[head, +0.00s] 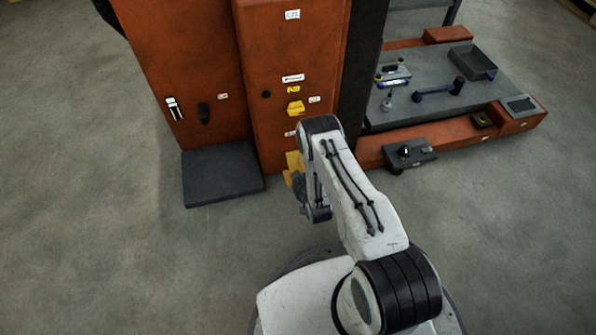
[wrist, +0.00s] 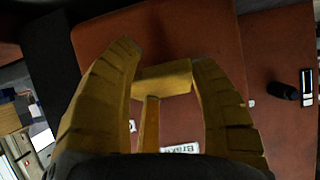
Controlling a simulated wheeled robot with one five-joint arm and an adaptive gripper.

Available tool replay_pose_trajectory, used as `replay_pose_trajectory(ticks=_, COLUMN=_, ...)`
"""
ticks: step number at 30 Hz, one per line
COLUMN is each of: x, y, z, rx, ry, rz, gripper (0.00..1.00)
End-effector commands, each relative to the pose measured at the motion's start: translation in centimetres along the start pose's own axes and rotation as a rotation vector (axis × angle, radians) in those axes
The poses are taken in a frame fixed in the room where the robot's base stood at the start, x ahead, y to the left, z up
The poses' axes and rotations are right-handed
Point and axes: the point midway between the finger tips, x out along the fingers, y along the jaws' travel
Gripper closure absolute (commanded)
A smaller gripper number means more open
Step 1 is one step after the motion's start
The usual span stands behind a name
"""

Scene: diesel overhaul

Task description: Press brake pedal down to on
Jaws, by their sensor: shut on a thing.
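The brake pedal (wrist: 165,79) is a yellow block on a yellow stem, in front of the orange cabinet, with a label reading "Brake" (wrist: 180,148) near it in the wrist view. My gripper (wrist: 164,62) has its two yellow fingers on either side of the block and is shut on it. In the head view my gripper (head: 293,167) is low at the front of the orange cabinet (head: 285,60). There its yellow fingers and the pedal blend together, partly hidden by my arm, so I cannot tell the pedal's angle.
A second yellow part (head: 296,108) sticks out higher on the cabinet. A dark floor plate (head: 222,172) lies at the left foot of the cabinet. A grey bench (head: 415,110) with tools and a tray stands at right. A black switch box (head: 408,155) sits on its edge.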

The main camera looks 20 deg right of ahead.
Motion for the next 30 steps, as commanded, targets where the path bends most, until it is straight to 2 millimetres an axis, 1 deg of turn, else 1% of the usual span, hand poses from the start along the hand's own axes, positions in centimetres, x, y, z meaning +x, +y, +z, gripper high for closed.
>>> replay_pose_trajectory(ticks=1, x=0.05, y=0.81, z=0.18, rx=0.007, ry=0.002, rz=0.015, gripper=0.82)
replay_pose_trajectory(ticks=14, x=0.08, y=0.81, z=0.1, rx=0.007, ry=0.008, rz=0.015, gripper=0.82)
replay_pose_trajectory(ticks=15, x=0.09, y=0.82, z=0.1, rx=0.007, ry=0.008, rz=0.015, gripper=0.42)
replay_pose_trajectory(ticks=27, x=0.07, y=0.64, z=0.05, rx=0.005, ry=0.008, rz=0.011, gripper=0.07)
replay_pose_trajectory(ticks=30, x=0.06, y=0.6, z=0.04, rx=0.005, ry=0.009, rz=0.011, gripper=0.07)
